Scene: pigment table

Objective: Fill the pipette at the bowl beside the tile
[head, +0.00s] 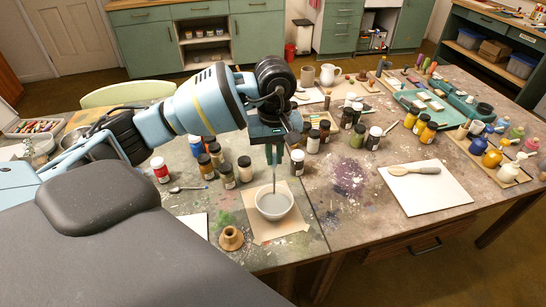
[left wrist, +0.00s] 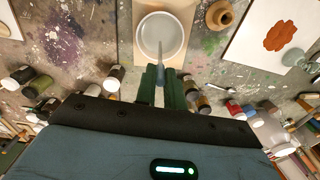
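My left gripper (head: 273,153) points straight down and is shut on a slim grey pipette (head: 274,178). The pipette hangs upright with its lower end at the white bowl (head: 289,209). In the left wrist view the pipette (left wrist: 159,65) reaches from between the dark green fingers (left wrist: 160,88) to the bowl (left wrist: 143,35). The bowl holds greyish contents; whether the tip touches them I cannot tell. A white tile (head: 190,226) lies left of the bowl; in the left wrist view this tile (left wrist: 250,48) bears a red-brown patch. My right gripper is not in view.
The bowl stands on a tan sheet (head: 262,236). A small brown clay pot (head: 231,238) sits between bowl and tile. Several pigment jars (head: 245,169) stand close behind the bowl. A white board (head: 440,199) with a wooden spoon lies right. The paint-stained table between is clear.

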